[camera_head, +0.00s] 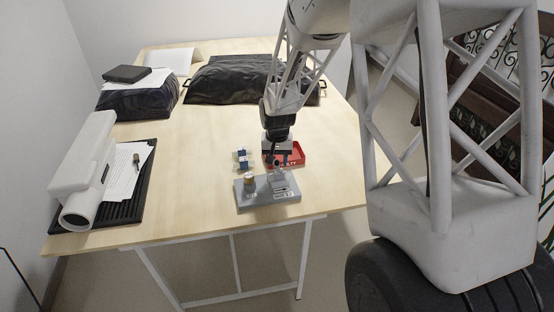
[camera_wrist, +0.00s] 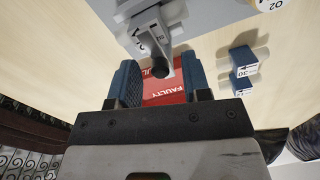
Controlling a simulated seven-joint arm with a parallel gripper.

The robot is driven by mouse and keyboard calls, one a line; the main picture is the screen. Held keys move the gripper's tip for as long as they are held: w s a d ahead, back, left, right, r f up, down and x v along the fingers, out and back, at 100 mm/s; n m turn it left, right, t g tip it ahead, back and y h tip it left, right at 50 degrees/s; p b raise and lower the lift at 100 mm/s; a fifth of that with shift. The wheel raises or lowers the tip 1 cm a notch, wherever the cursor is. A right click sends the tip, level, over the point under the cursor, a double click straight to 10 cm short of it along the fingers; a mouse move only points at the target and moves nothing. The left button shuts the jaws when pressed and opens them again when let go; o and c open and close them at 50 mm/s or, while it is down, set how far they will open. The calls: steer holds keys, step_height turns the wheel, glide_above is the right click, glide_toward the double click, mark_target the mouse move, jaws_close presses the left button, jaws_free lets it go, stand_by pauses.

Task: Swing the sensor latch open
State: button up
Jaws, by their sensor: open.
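A grey fixture plate (camera_head: 262,204) stands near the table's front edge; part of it shows at the top of the wrist view (camera_wrist: 205,14). A grey latch (camera_wrist: 149,29) with a dark rounded end rises from it, and its upright body shows in the head view (camera_head: 279,181). My gripper (camera_wrist: 161,64) is open, with its blue fingers on either side of the latch's dark end. I cannot tell whether either finger touches it.
A red tray (camera_head: 298,157) marked "FAULTY" lies behind the plate, below my fingers in the wrist view (camera_wrist: 165,91). Two small blue-and-white blocks (camera_head: 241,159) lie left of it. A brass-coloured cylinder (camera_head: 249,179) stands on the plate's left. The table's right side is clear.

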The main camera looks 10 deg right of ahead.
jaws_close()
steer(key=shift+n, duration=0.3)
steer(key=n, duration=0.4)
steer(key=shift+w+d, duration=0.1)
steer(key=shift+d, duration=0.3)
steer(key=n, duration=0.4)
steer(key=shift+w+d+n, duration=0.25)
steer(key=shift+d+n, duration=0.05)
steer(key=n, duration=0.4)
steer(key=shift+w+d+n, duration=0.2)
steer(key=shift+w+n, duration=0.1)
steer(key=shift+w, duration=0.05)
steer(key=shift+w+n, duration=0.2)
steer(key=shift+n, duration=0.75)
steer(key=shift+w+n, duration=0.15)
steer(key=shift+n, duration=0.8)
